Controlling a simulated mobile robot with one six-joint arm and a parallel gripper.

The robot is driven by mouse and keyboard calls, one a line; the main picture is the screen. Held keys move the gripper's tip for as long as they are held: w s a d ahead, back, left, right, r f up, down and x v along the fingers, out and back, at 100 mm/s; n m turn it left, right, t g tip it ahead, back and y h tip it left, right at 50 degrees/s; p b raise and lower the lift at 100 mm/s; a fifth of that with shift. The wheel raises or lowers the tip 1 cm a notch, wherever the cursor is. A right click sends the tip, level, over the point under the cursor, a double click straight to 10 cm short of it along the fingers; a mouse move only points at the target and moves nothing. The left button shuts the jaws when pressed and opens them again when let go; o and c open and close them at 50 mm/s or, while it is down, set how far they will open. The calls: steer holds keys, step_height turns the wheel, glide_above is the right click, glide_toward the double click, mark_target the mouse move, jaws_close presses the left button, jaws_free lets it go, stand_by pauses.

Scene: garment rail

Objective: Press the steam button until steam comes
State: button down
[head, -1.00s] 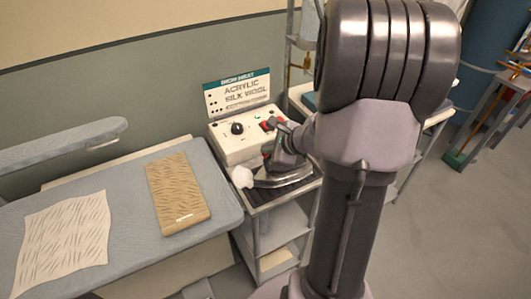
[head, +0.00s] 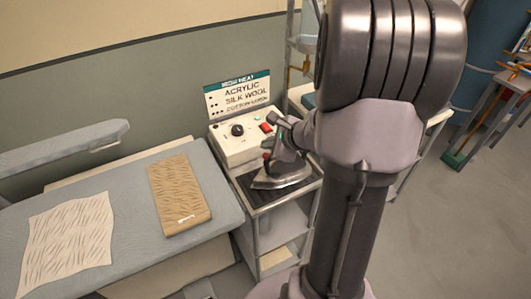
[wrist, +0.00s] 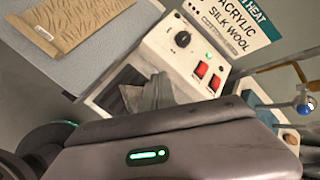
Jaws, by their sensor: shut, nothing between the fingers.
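The steam iron (head: 282,178) stands flat on a dark rest pad on a small trolley, its tip toward the left. A small red spot on its upper front (head: 266,155) may be the steam button. No white puff shows at the iron now. My gripper (head: 279,147) is shut and empty, close above the iron's handle area; I cannot tell whether it touches. In the wrist view my gripper's housing hides most of the iron, and only a grey part (wrist: 157,94) shows beyond it.
A white control box (head: 238,140) with a black dial and red switch stands behind the iron, under a fabric sign (head: 238,95). An ironing board (head: 130,190) with two cloths lies left.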

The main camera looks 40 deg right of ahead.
mark_target(268, 157)
step_height(268, 157, up, 4)
steer(key=p, duration=0.2)
steer(key=shift+p, duration=0.3)
steer(key=a+r+n+y+b, duration=0.1)
steer(key=a+n+b, duration=0.15)
steer(key=a, duration=0.45)
steer(key=a+r+n+g+y+b, duration=0.1)
steer(key=a+r+n, duration=0.1)
steer(key=a+n, duration=0.3)
steer(key=a+r+n+y+b, duration=0.1)
steer(key=a+n+y+b, duration=0.15)
steer(key=a, duration=0.55)
steer(key=s+a+f+n+g+h+b, duration=0.1)
steer(key=s+a+n+b, duration=0.1)
steer(key=s+a+n, duration=0.3)
steer(key=s+a+f+n+g+h+b, duration=0.1)
steer(key=s+a+n+b, duration=0.2)
steer(key=s+a+n, duration=0.2)
steer(key=s+n, duration=0.3)
steer(key=s, duration=0.3)
steer(key=shift+s+a+f, duration=0.2)
steer(key=shift+s+a, duration=0.1)
